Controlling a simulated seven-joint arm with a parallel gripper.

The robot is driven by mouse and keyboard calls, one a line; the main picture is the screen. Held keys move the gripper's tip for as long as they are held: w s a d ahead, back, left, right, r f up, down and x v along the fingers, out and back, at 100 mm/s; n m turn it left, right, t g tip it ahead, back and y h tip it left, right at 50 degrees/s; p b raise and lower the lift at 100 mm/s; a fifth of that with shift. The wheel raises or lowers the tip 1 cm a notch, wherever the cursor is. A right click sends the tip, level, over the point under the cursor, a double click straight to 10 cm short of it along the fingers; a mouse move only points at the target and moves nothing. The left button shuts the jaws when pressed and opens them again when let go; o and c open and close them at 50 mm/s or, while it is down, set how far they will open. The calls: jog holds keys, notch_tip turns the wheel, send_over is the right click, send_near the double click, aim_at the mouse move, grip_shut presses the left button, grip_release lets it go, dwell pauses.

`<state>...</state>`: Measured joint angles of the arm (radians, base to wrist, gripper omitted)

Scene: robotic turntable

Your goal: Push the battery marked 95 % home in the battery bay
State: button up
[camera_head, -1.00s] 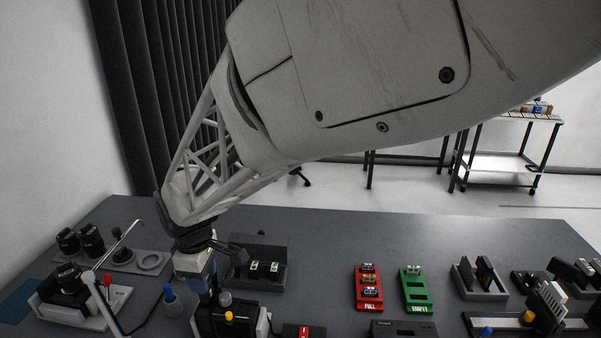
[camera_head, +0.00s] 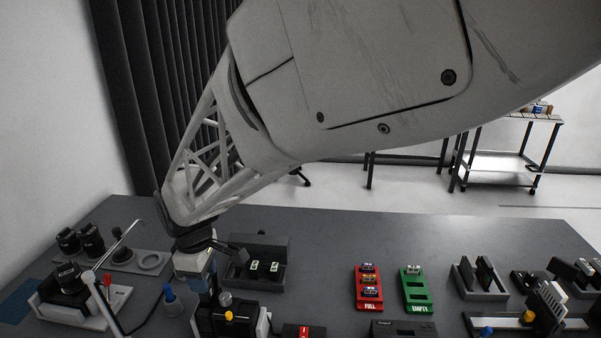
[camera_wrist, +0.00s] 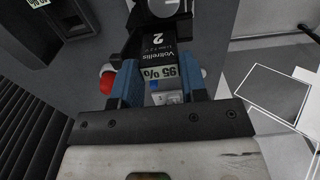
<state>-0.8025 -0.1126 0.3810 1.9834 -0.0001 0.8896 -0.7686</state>
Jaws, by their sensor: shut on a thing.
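The battery (camera_wrist: 158,45) is dark, with a white "2" and a 95 % label (camera_wrist: 162,72) facing the wrist camera. My gripper (camera_wrist: 163,88) is shut on it, with one blue finger along each side. In the head view my gripper (camera_head: 209,290) points down at a black device (camera_head: 235,320) at the front of the table. The battery's far end lies toward dark parts at the top of the wrist view. The bay's opening is hidden, and I cannot tell how deep the battery sits.
A dark tray with two labelled items (camera_head: 273,283) stands just behind my gripper. Red (camera_head: 369,304) and green (camera_head: 420,307) racks are to the right. The table's back middle is clear.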

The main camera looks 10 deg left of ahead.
jog(key=shift+f, duration=2.05)
dwell(1.0)
jog(key=shift+r, duration=0.45)
jog(key=shift+r, duration=1.05)
jog(key=shift+r, duration=0.25)
dwell(1.1)
jog(key=shift+f, duration=1.55)
dwell(0.5)
